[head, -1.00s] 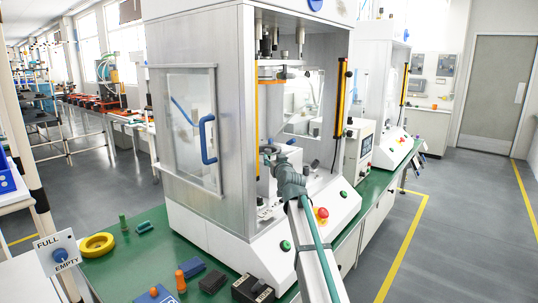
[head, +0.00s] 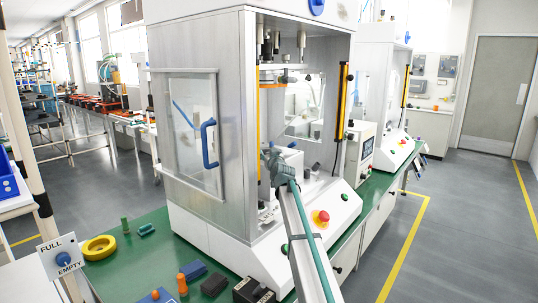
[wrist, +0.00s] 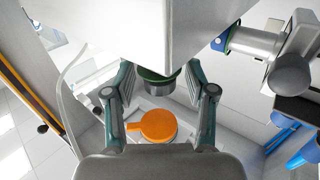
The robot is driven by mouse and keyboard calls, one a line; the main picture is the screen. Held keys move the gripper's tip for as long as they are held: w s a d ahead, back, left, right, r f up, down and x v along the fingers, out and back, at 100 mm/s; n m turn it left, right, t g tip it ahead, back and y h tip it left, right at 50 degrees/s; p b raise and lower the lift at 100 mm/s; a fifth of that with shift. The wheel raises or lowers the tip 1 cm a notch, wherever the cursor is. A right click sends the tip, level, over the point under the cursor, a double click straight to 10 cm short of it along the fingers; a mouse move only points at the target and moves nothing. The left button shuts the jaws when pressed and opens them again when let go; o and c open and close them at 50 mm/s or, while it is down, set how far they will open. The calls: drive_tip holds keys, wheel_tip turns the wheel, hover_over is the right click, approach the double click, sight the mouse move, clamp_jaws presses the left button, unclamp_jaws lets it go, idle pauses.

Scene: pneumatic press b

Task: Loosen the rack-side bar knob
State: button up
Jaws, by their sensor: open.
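Two yellow upright bars flank the press opening in the head view. The right bar (head: 343,100) carries a black upper knob (head: 350,77) and a black lower knob (head: 339,136); the left bar (head: 258,110) shows no clear knob. I cannot tell which is the rack-side one. In the wrist view a yellow-orange bar (wrist: 38,95) runs along the left edge, with a black knob (wrist: 42,129) beside it, outside my fingers. My gripper (wrist: 160,68) is open. In the head view my gripper (head: 268,158) is at the press opening, small and partly hidden by my arm.
A dark green-rimmed cylinder (wrist: 155,86) shows between my fingers, above an orange disc (wrist: 152,126). A large pale block (wrist: 150,25) hangs close ahead. The press door (head: 192,135) has a blue handle. Small parts and a yellow ring (head: 99,248) lie on the green bench.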

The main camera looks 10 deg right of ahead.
clamp_jaws()
